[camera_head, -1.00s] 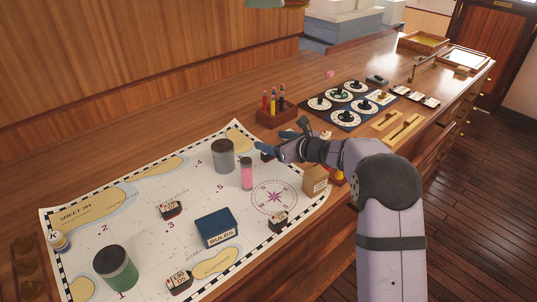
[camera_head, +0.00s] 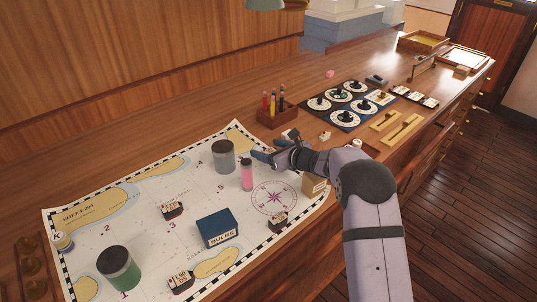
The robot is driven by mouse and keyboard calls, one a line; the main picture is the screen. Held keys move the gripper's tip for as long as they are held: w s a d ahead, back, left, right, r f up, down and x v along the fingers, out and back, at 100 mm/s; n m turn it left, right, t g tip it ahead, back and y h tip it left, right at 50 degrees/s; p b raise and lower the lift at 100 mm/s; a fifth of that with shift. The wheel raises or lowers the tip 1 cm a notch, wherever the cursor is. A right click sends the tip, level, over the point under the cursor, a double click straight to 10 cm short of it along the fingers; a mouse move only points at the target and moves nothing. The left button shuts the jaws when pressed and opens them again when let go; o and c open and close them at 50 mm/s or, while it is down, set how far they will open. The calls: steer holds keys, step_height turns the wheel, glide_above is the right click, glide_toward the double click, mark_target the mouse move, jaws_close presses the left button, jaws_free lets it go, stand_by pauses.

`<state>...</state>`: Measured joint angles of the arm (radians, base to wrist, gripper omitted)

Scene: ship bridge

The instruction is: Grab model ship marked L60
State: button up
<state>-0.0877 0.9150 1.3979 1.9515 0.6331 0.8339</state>
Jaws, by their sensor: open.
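My gripper (camera_head: 272,150) is open over the far right part of the chart, its fingers pointing left, close to the grey canister and the pink cylinder. Several small dark model ships with white label cards sit on the chart: one ship (camera_head: 172,209) at centre left, one ship (camera_head: 278,222) below the compass rose, and one ship (camera_head: 180,280) near the front edge. Their print is too small to read surely, so I cannot tell which is marked L60. The gripper hides part of the chart's far right corner, and whether anything lies between its fingers is unclear.
The chart (camera_head: 133,235) also bears a grey canister (camera_head: 223,157), a pink cylinder (camera_head: 247,175), a blue BULBS box (camera_head: 217,228), a green jar (camera_head: 119,269) and a cardboard box (camera_head: 315,185). A pen holder (camera_head: 276,116) and dial panel (camera_head: 348,104) stand beyond.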

steer(key=c, duration=1.1)
steer(key=shift+c, duration=0.2)
